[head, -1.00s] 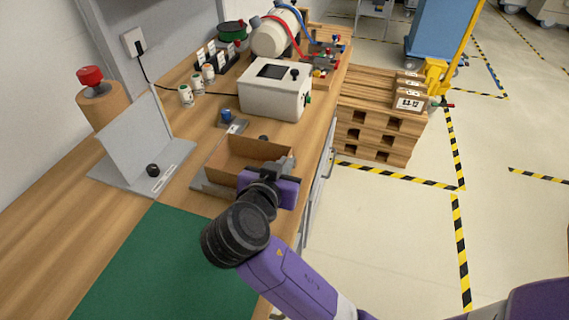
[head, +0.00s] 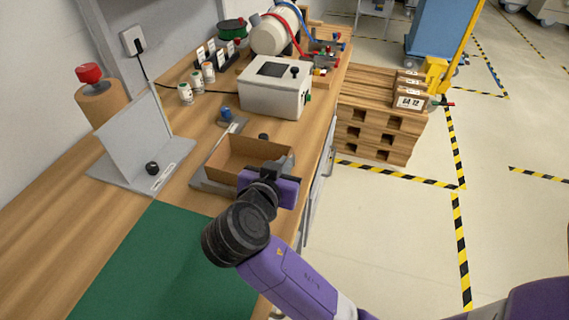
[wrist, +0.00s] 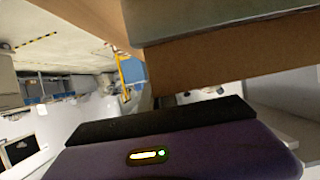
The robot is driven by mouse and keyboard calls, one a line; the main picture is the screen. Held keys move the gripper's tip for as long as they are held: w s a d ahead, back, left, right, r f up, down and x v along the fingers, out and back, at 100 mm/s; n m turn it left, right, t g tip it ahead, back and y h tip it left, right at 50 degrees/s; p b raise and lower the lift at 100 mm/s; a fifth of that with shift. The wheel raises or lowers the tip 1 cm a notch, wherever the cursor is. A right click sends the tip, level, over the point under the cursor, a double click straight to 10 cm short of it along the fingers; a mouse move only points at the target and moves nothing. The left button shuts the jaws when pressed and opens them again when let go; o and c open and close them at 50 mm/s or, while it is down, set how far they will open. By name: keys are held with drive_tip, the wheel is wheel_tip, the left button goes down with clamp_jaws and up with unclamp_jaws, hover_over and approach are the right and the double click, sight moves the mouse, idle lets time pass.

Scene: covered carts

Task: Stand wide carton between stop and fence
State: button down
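An open-topped brown carton (head: 228,168) stands on the bench at the right edge, on or against a low grey metal fixture (head: 212,187). A blue knob (head: 226,113) sits on a grey plate just behind it. I cannot tell which parts are the stop and the fence. My gripper (head: 272,178) is at the carton's near right corner, over the bench edge. In the wrist view, a brown cardboard wall (wrist: 235,62) crosses the top, close beyond the gripper's black front edge. The fingertips are hidden, so I cannot tell whether they grip the wall.
A grey angled panel (head: 135,133) with a black knob stands on the left. A green mat (head: 150,265) covers the near bench. A white box (head: 272,97) stands behind the carton, with small jars (head: 186,92) to its left. Stacked pallets (head: 380,120) stand on the floor to the right.

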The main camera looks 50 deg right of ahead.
drive_tip(key=c, duration=1.6)
unclamp_jaws()
drive_tip(key=shift+o, duration=0.2)
drive_tip(key=v, duration=0.7)
drive_tip(key=shift+s+a+r, duration=0.1)
drive_tip(key=shift+s+a, duration=0.05)
drive_tip(key=shift+a, duration=0.2)
